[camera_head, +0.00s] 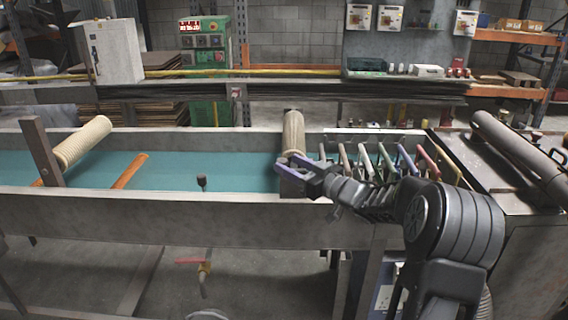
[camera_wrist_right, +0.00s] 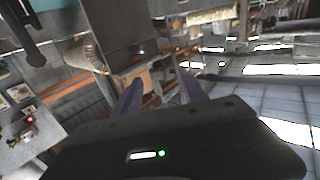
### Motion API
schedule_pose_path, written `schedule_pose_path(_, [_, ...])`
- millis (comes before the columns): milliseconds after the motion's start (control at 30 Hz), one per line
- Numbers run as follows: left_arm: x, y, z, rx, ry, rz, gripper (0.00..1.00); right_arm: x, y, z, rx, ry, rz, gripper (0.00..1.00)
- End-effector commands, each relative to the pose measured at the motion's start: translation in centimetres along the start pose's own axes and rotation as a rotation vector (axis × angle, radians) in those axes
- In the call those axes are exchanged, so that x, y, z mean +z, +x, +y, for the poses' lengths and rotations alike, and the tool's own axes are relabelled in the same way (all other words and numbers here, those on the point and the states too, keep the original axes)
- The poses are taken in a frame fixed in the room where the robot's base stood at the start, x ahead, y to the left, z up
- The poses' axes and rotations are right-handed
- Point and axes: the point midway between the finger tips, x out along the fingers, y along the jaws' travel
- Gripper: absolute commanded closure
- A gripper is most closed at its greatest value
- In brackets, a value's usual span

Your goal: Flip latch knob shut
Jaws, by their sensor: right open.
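A small dark knob on a short stem (camera_head: 201,182) stands upright at the front wall of the long trough (camera_head: 150,212); I take it for the latch knob, but its latch state is not clear. My right gripper (camera_head: 283,165) is open, with purple fingers, to the right of this knob and clearly apart from it. The gripper is close to the lower end of a tan mesh roll (camera_head: 293,132). In the right wrist view the open fingers (camera_wrist_right: 159,75) have nothing visible held between them. My left gripper is not in view.
Another mesh roll (camera_head: 82,142) leans by a brown post (camera_head: 41,152) at the left. An orange bar (camera_head: 130,170) crosses the teal bed. Several coloured slanted bars (camera_head: 365,160) stand right of my gripper. The bed left of the gripper is mostly clear.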

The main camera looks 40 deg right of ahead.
Motion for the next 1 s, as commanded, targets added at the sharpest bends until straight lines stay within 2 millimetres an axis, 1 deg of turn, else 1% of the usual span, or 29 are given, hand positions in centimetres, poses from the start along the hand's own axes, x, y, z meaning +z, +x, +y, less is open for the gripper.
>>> schedule_pose_path(33, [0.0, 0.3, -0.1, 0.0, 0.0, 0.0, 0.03, 0.1, -1.0, 0.1, 0.004, 0.0, 0.0, 0.5])
schedule_pose_path(100, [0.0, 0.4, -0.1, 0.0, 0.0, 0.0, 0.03, 0.1, -2.1, 0.1, 0.004, 0.0, 0.0, 0.5])
schedule_pose_path(200, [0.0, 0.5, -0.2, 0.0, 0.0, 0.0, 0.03, 0.0, -3.3, 0.0, 0.002, -0.001, 0.001, 0.5])
schedule_pose_path(300, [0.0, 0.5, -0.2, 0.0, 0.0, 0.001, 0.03, 0.0, -3.9, 0.0, 0.001, 0.0, 0.001, 0.5])
schedule_pose_path(1000, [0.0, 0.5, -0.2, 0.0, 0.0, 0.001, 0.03, 0.0, -4.0, 0.0, 0.001, 0.0, 0.0, 0.5])
